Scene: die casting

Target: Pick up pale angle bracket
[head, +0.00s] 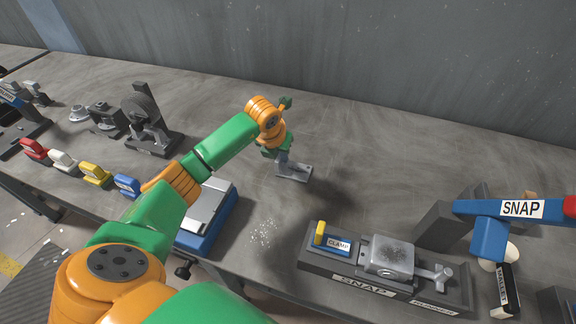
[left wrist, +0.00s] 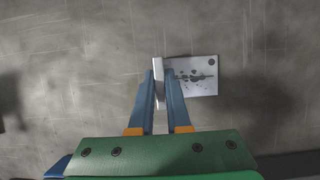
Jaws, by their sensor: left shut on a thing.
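The pale angle bracket (head: 297,173) is at the middle of the table in the head view. Its flat plate with dark marks and holes (left wrist: 200,75) shows to the right of the fingers in the left wrist view, and its upright flange is between the fingertips. My left gripper (head: 283,160) points down and is shut on the upright flange. I cannot tell whether the bracket's plate touches the table or is just above it. My right gripper is not in view.
A clamp fixture (head: 322,263) with a metal casting (head: 388,257) stands at the front right, beside a blue SNAP tool (head: 490,237). A blue-based tray (head: 218,228) lies under my left arm. Coloured blocks and dark fixtures (head: 148,125) stand at left. The table behind the bracket is clear.

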